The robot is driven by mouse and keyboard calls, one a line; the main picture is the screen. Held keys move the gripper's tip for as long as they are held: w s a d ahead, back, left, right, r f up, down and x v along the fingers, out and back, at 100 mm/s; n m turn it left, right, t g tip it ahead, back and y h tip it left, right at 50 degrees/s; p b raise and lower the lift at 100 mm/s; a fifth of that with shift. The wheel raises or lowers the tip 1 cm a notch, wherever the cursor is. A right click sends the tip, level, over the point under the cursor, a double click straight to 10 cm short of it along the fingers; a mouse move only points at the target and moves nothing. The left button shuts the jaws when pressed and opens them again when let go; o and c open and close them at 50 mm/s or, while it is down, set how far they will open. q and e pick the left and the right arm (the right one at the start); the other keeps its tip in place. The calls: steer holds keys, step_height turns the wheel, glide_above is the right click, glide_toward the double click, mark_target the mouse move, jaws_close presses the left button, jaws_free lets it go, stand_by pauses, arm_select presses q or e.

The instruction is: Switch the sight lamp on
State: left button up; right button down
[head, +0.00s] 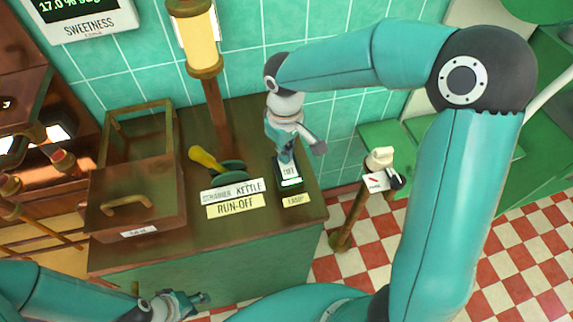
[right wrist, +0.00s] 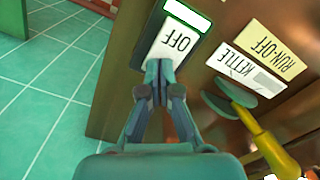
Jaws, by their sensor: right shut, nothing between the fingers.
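The lamp switch is a dark block with a white plate reading OFF (head: 289,172), on the counter's right part above a small yellow label (head: 297,200). The OFF plate (right wrist: 176,42) also shows in the right wrist view, with a white, green-edged bar beside it. My right gripper (head: 287,158) is shut and empty, pointing down at the switch. In the right wrist view its fingertips (right wrist: 160,68) overlap the edge of the OFF plate; I cannot tell whether they press it. My left gripper (head: 190,302) is low in front of the counter; its finger opening is unclear.
A glowing sight tube (head: 201,45) stands on a post behind. A yellow-handled lever (head: 206,159) sits left of the switch, behind the STRAINER KETTLE (head: 233,190) and RUN-OFF (head: 235,206) labels. A wooden box (head: 135,205) is at left. A labelled post (head: 352,215) stands right of the counter.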

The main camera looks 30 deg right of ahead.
steer(key=shift+r+p, duration=2.75)
steer(key=shift+r, duration=0.8)
steer(key=shift+f, duration=0.1)
